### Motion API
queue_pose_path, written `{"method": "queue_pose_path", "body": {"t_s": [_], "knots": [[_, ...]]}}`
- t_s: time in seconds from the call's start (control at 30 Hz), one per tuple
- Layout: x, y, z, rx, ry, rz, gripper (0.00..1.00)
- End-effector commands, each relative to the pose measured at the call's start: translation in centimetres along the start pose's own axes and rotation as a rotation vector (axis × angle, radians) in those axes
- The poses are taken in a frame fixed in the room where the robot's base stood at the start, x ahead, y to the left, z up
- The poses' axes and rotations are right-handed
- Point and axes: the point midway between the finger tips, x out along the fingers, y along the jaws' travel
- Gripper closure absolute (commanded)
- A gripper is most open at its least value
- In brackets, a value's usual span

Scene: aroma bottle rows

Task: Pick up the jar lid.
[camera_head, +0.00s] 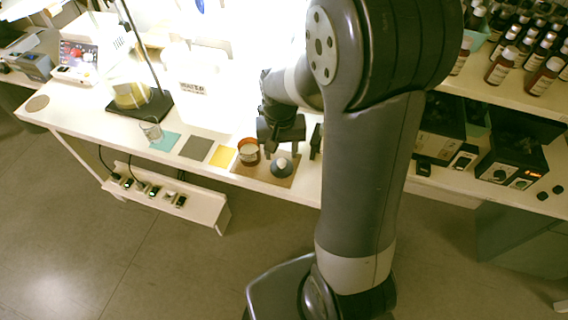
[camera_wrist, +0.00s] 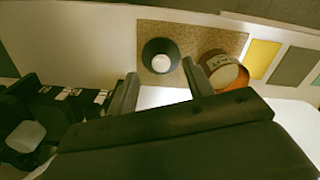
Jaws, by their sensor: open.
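The jar lid (camera_head: 282,168) is a dark, round piece with a pale knob on top. It lies on a brown mat (camera_head: 243,174) at the table's front edge. In the wrist view the lid (camera_wrist: 148,50) is ahead of the space between my fingertips. My gripper (camera_head: 281,146) is open and empty, just behind the lid and apart from it. Its two fingers also show in the wrist view (camera_wrist: 160,74). An amber jar with a pale label (camera_head: 249,152) stands left of the lid; in the wrist view the jar (camera_wrist: 224,68) is close beside one finger.
Yellow (camera_head: 223,156), grey (camera_head: 195,148) and teal (camera_head: 164,141) mats lie to the left, with a glass beaker (camera_head: 151,130) by the teal one. Dark devices (camera_head: 511,160) and several bottles (camera_head: 502,66) stand on the right. My arm hides part of the table.

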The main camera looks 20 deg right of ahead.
Motion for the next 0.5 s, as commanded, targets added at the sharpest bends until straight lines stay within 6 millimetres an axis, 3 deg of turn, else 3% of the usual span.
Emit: {"method": "queue_pose_path", "body": {"t_s": [0.5], "knots": [[5.3,0.0,-1.2,0.0,-0.002,0.0,0.51]]}}
